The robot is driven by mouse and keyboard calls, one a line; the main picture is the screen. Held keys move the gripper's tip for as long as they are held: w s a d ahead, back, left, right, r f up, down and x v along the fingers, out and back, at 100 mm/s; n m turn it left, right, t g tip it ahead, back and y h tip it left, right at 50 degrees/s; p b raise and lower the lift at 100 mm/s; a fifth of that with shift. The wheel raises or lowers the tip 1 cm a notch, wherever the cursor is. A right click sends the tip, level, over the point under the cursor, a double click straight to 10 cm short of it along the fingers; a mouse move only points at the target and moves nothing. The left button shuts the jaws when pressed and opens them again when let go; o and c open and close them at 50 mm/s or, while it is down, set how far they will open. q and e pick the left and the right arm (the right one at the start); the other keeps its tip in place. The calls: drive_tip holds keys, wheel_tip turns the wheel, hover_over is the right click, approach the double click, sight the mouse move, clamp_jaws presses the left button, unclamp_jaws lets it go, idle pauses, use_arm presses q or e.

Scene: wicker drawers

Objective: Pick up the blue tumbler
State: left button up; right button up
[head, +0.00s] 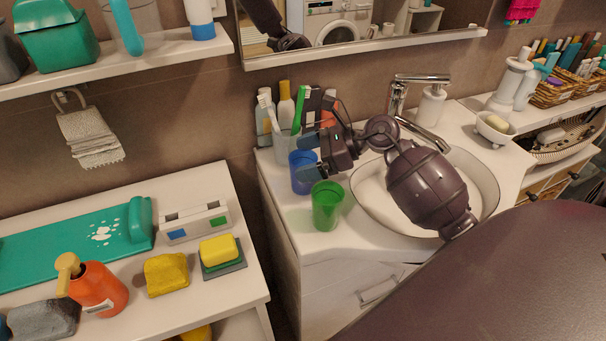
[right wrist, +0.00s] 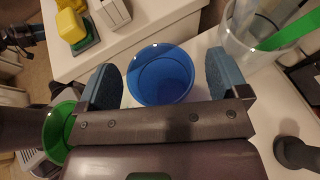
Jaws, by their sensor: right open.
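The blue tumbler (head: 302,178) stands upright on the white washstand top, partly hidden by my right gripper in the head view. My right gripper (head: 316,155) is open at the tumbler's upper part. In the right wrist view the blue tumbler (right wrist: 160,72) lies between the two spread fingers of my right gripper (right wrist: 163,85), with a gap on each side. A green tumbler (head: 328,206) stands in front of the blue one; it also shows in the right wrist view (right wrist: 58,135).
A clear cup with toothbrushes (head: 287,143) stands close behind the blue tumbler. The basin (head: 372,208) and faucet (head: 420,78) are to the right. A soap dispenser (head: 431,106) stands behind the basin. A lower white table (head: 215,290) with bathroom items is at left, beyond a gap.

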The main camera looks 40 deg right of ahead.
drive_tip(key=shift+w+a+f, duration=0.15)
drive_tip(key=shift+w+a, duration=0.05)
drive_tip(key=shift+a, duration=0.15)
drive_tip(key=c, duration=1.3)
drive_tip(key=shift+o, duration=0.2)
